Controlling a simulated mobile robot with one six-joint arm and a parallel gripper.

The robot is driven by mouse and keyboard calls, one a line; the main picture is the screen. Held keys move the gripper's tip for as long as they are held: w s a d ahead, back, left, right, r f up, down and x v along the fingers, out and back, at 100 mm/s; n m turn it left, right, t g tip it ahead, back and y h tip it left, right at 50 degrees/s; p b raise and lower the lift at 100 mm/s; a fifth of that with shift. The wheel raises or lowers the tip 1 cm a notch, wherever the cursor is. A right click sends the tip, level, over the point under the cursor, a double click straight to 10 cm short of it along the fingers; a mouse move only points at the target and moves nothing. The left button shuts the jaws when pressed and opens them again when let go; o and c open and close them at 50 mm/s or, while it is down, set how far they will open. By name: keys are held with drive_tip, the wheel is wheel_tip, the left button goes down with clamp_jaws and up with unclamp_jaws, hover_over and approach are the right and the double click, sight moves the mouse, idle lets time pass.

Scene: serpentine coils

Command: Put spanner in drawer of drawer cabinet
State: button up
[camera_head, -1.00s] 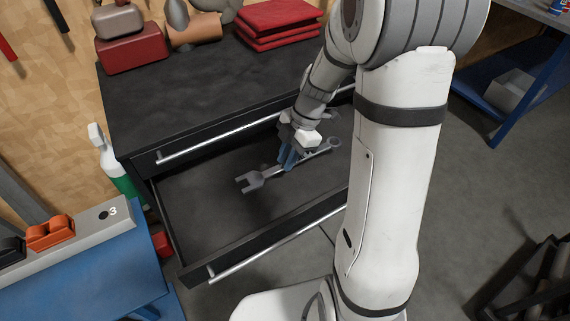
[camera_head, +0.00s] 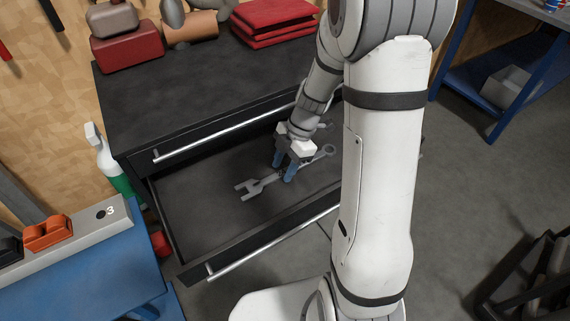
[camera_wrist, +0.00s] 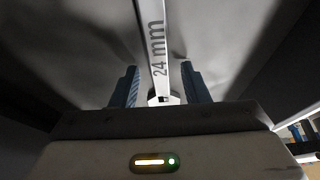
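The grey spanner (camera_head: 266,182) lies in the open drawer (camera_head: 200,218) of the black drawer cabinet (camera_head: 190,88). Its open jaw points left and its ring end is at the right. My gripper (camera_head: 283,171) is inside the drawer, over the middle of the spanner, with its blue fingers spread. In the wrist view, the spanner's shaft (camera_wrist: 156,45), marked 24 mm, runs between the fingers of my gripper (camera_wrist: 161,86), which stand apart from it. My gripper hides part of the shaft in the head view.
The closed upper drawer's handle (camera_head: 225,132) is just behind my gripper. A spray bottle (camera_head: 112,165) and a blue table (camera_head: 85,275) are at the left. The drawer's left part is clear.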

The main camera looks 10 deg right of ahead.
drive_tip(key=shift+r, duration=0.1)
drive_tip(key=v, duration=1.1)
drive_tip(key=s+r+m+t+h, duration=0.2)
drive_tip(key=s+m, duration=0.5)
drive_tip(key=m, duration=0.3)
drive_tip(key=s+a+r+m+t+h, duration=0.1)
drive_tip(key=s+r+m+h, duration=0.1)
drive_tip(key=s+m, duration=0.6)
drive_tip(key=r+m, duration=0.1)
drive_tip(key=m, duration=0.2)
drive_tip(key=shift+a+r+m+t+p, duration=0.3)
drive_tip(key=shift+t, duration=0.1)
drive_tip(key=shift+s, duration=0.1)
drive_tip(key=p+v, duration=0.3)
drive_tip(key=shift+r, duration=0.2)
